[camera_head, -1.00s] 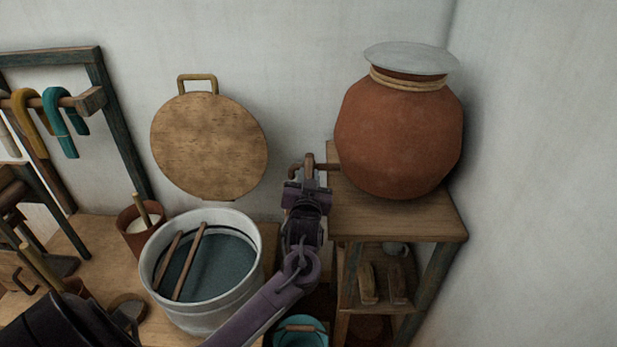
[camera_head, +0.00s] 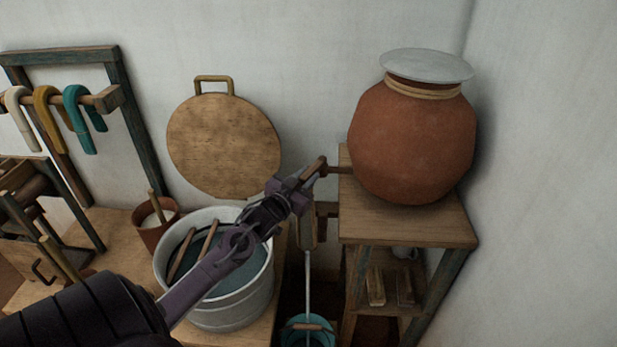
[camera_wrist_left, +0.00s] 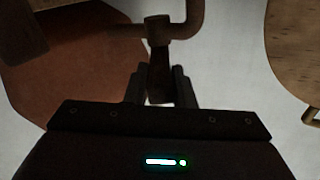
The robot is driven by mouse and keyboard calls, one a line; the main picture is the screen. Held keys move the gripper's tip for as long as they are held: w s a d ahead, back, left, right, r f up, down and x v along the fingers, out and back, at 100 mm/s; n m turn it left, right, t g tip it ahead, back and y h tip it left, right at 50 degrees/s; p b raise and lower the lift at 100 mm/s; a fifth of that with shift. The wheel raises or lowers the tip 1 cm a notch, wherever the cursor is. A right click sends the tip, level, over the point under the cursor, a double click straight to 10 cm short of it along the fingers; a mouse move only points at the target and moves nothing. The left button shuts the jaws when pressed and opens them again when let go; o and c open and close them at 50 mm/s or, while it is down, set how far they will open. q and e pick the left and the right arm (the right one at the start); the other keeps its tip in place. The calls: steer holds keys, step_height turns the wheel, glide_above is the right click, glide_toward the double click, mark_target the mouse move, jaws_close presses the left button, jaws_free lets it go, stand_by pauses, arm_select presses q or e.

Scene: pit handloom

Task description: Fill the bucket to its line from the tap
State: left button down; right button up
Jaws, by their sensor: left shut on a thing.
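The tap (camera_head: 322,166) is brown and sticks out to the left from the big clay pot (camera_head: 412,145). My left gripper (camera_head: 308,180) is shut on the tap's handle; the wrist view also shows the handle (camera_wrist_left: 159,75) between the two fingers. A thin pale stream (camera_head: 308,280) runs straight down below the tap into the teal bucket (camera_head: 290,335). The bucket stands low, at the bottom edge of the head view, with a wooden grip across its top. Its lower part is cut off, and I cannot make out its line or water level. My right gripper is not in view.
The pot stands on a wooden stand (camera_head: 405,228) with brushes on its lower shelf. A large metal tub (camera_head: 235,305) of dark water with two sticks is under my left forearm. A round wooden board (camera_head: 224,146) leans on the wall. A brown pot (camera_head: 150,235) stands left of the tub.

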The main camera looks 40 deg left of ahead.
arm_select(q)
steer(key=c, duration=1.2)
jaws_free()
steer(key=shift+c, duration=0.2)
steer(key=s+d+b, duration=0.1)
steer(key=s, duration=0.6)
steer(key=shift+s, duration=0.4)
